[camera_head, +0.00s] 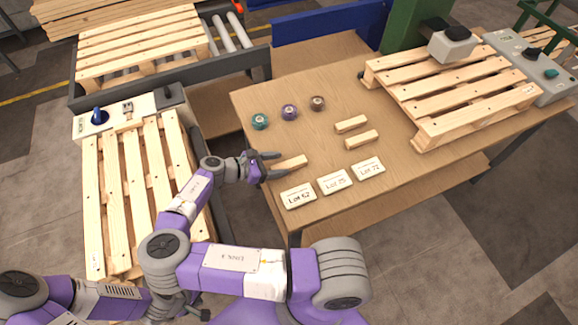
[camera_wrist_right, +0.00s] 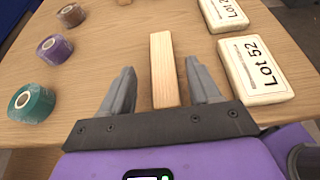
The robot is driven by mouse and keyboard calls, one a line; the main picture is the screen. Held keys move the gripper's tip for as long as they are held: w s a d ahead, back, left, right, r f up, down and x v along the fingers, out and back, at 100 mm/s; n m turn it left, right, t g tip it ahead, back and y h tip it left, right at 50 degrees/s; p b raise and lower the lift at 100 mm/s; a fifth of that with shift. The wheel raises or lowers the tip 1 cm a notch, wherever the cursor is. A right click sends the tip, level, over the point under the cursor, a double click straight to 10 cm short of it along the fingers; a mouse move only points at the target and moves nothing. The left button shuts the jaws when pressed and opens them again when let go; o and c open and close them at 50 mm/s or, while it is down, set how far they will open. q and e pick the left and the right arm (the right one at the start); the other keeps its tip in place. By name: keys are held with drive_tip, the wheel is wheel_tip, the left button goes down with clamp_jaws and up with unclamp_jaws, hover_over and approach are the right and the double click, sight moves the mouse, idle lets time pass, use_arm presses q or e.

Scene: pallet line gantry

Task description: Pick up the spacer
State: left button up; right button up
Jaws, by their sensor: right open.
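Three pale wooden spacers lie on the workbench. The nearest spacer (camera_head: 291,162) lies just beyond my right gripper (camera_head: 274,165), and the other two, a far spacer (camera_head: 351,124) and a middle spacer (camera_head: 361,140), lie to its right. My right gripper is open and empty. In the right wrist view the nearest spacer (camera_wrist_right: 163,65) points lengthwise away from me, its near end between the spread fingers (camera_wrist_right: 160,78). Gaps show on both sides of it. I cannot tell the exact height of the fingers.
Teal (camera_head: 260,121), purple (camera_head: 290,112) and brown (camera_head: 317,103) tape rolls lie behind. A pallet (camera_head: 440,85) occupies the bench's right part. Another pallet (camera_head: 128,170) stands left.

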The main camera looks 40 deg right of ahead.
sight(288, 164)
drive_tip(key=x, duration=0.3)
drive_tip(key=shift+s+d+f+b, duration=0.2)
drive_tip(key=shift+b, duration=0.15)
drive_tip(key=c, duration=1)
